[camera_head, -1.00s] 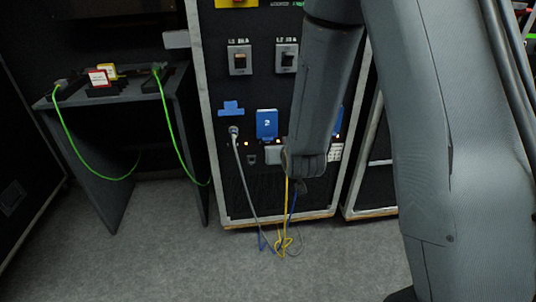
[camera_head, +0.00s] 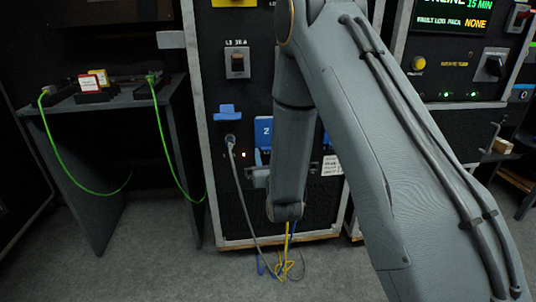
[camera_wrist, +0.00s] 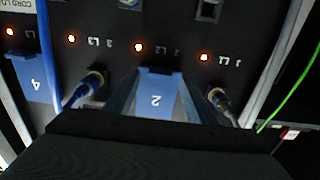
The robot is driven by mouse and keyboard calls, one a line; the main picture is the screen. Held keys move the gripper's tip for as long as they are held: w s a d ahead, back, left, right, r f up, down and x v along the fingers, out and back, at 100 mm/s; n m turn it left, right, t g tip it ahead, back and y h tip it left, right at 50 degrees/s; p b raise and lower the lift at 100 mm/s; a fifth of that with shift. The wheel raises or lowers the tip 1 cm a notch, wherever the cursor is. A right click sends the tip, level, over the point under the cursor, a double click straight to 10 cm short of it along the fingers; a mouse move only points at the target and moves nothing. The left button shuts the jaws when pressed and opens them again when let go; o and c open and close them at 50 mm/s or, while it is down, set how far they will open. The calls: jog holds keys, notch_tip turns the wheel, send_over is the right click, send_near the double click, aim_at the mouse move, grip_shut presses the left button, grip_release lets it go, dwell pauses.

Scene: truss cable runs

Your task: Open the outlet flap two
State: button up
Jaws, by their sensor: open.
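The outlet flap two (camera_head: 263,131) is a blue cover marked 2 on the black front panel, partly behind my arm in the head view. In the wrist view, which is upside down, flap two (camera_wrist: 158,101) sits in the middle and appears closed. My gripper (camera_wrist: 158,82) is open around it, with one dark finger along each side edge; I cannot tell whether they touch it. The gripper's dark body hides the near end of the flap. In the head view my arm mostly hides the gripper.
Plugged cables stand on both sides of flap two, one left (camera_wrist: 88,84) and one right (camera_wrist: 219,99). A blue flap marked 4 (camera_wrist: 36,78) is at the far left. A grey table (camera_head: 105,101) with green cables stands left of the rack. Loose cables (camera_head: 285,265) lie on the floor.

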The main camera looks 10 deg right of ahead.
jog(key=shift+w, duration=1.1)
grip_shut()
jog(key=shift+s+a+r, duration=0.1)
jog(key=shift+s, duration=0.05)
